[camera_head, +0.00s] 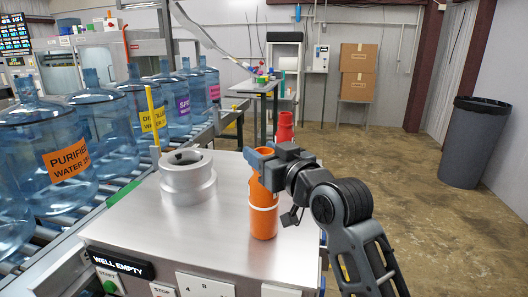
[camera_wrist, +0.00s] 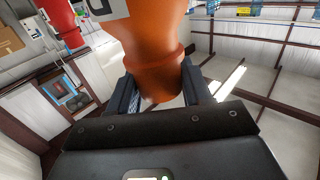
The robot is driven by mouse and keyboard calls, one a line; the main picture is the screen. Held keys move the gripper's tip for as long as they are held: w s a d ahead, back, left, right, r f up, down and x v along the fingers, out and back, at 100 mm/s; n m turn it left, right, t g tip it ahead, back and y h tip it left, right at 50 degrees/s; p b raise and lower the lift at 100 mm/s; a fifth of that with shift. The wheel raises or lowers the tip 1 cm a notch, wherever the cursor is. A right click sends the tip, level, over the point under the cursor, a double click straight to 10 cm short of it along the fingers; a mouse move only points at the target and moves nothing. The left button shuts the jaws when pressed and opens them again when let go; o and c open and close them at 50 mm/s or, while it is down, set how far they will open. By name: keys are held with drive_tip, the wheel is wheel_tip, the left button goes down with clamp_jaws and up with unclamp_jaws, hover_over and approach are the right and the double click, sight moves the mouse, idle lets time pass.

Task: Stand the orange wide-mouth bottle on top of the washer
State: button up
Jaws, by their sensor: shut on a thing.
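The orange wide-mouth bottle (camera_head: 263,215) is upright, with a white band around its middle, over the front right part of a steel-topped machine (camera_head: 215,248) that looks like the washer. Its base appears at the steel top; I cannot tell whether it touches. My gripper (camera_head: 262,168) is shut on the bottle near its upper end, reaching in from the right. In the wrist view the orange bottle (camera_wrist: 155,45) fills the upper middle, between the fingers (camera_wrist: 158,92). The fingers cover part of the bottle's top.
A round metal well (camera_head: 188,190) stands on the steel top left of the bottle. A red bottle (camera_head: 285,127) stands just behind my gripper. Big blue water jugs (camera_head: 60,150) line the conveyor at left. A grey bin (camera_head: 473,145) stands at right on open floor.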

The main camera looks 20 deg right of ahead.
drive_tip(key=shift+f, duration=0.15)
drive_tip(key=o, duration=1.4)
drive_tip(key=shift+r, duration=0.25)
drive_tip(key=s, duration=0.4)
drive_tip(key=s+d+b, duration=0.1)
drive_tip(key=s, duration=0.3)
drive_tip(key=s+d+b, duration=0.1)
drive_tip(key=s, duration=0.3)
drive_tip(key=shift+f, duration=0.15)
drive_tip(key=shift+f, duration=0.1)
